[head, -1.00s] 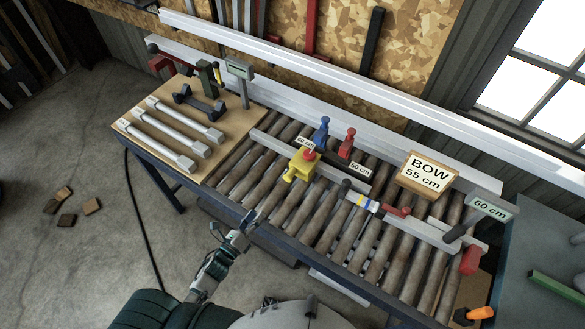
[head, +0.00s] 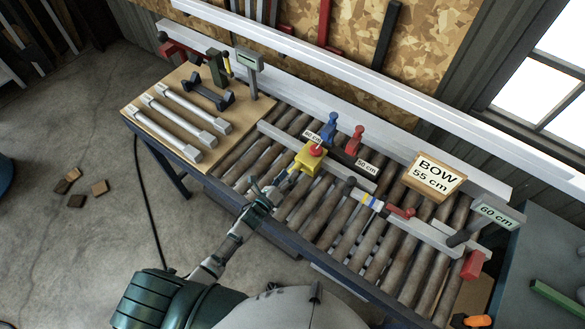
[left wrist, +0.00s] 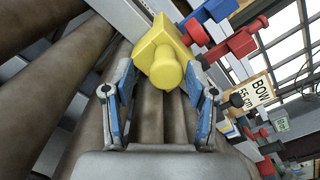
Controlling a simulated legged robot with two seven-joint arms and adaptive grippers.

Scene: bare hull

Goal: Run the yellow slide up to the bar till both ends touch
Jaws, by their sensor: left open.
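The yellow slide (head: 309,160), a block with a red knob on top, sits on the grey rail (head: 275,133) above the rollers. It also shows in the left wrist view (left wrist: 160,45), its round yellow knob facing me. My left gripper (head: 272,186) is open in front of the slide, on its near side. In the left wrist view its blue-padded fingers (left wrist: 160,75) stand either side of the knob, with gaps visible. A short bar with white, blue and yellow bands (head: 371,201) lies to the slide's right, apart from it. My right gripper is not in view.
A BOW 55 cm sign (head: 435,176) and 60 cm sign (head: 496,214) are at right. White rods lie on the wooden board (head: 160,97) at left.

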